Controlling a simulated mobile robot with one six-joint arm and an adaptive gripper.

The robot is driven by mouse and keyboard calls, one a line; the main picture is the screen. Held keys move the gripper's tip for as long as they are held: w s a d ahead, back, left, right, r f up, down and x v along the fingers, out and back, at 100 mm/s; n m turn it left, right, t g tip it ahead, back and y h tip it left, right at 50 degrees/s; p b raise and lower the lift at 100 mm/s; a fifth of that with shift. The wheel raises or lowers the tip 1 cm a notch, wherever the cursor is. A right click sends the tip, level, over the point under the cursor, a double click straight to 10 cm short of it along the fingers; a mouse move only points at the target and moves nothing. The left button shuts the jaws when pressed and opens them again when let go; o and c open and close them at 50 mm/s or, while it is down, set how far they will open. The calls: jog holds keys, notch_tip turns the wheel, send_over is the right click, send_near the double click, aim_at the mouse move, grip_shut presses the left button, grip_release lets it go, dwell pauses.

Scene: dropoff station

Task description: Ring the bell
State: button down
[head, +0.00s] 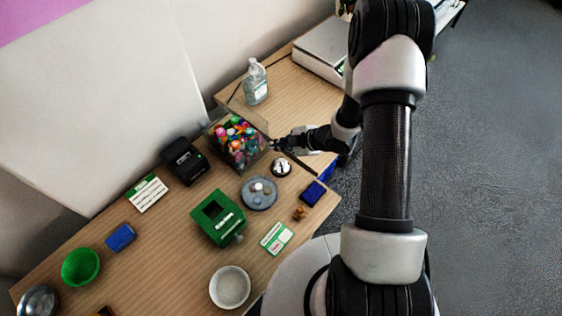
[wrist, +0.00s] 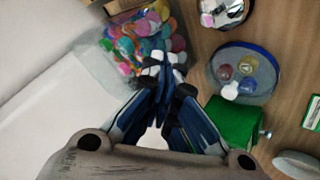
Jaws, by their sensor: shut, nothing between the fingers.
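The bell (head: 281,167) is a small silver-white dome on a dark round base. It stands on the wooden table near the right edge, to the right of the clear bin. In the wrist view the bell (wrist: 222,11) is partly cut off at the top edge. My gripper (head: 274,144) is shut and empty. It is beside the clear bin and appears above the bell in the head view, apart from it. In the wrist view my gripper (wrist: 167,66) has its fingertips together, over the edge of the bin, with the bell up and to the right.
A clear bin (head: 262,163) of colourful pieces stands close to my gripper. Nearby are a round grey tray (head: 259,204) with tokens, a blue box (head: 313,193), a green box (head: 206,230) and a black device (head: 185,160). A clear bottle (head: 256,83) stands farther back.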

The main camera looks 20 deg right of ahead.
aim_at(280, 162)
notch_tip(280, 162, down, 6)
jog(key=b, duration=0.4)
jog(key=shift+r, duration=0.1)
dwell(1.1)
jog(key=shift+f+b, duration=0.4)
jog(key=shift+f+b, duration=0.4)
jog(key=shift+f, duration=0.15)
dwell(0.5)
jog(key=shift+r, duration=0.1)
jog(key=shift+r+p, duration=0.7)
jog(key=shift+r, duration=0.2)
notch_tip(280, 162, up, 5)
jog(key=p, duration=0.4)
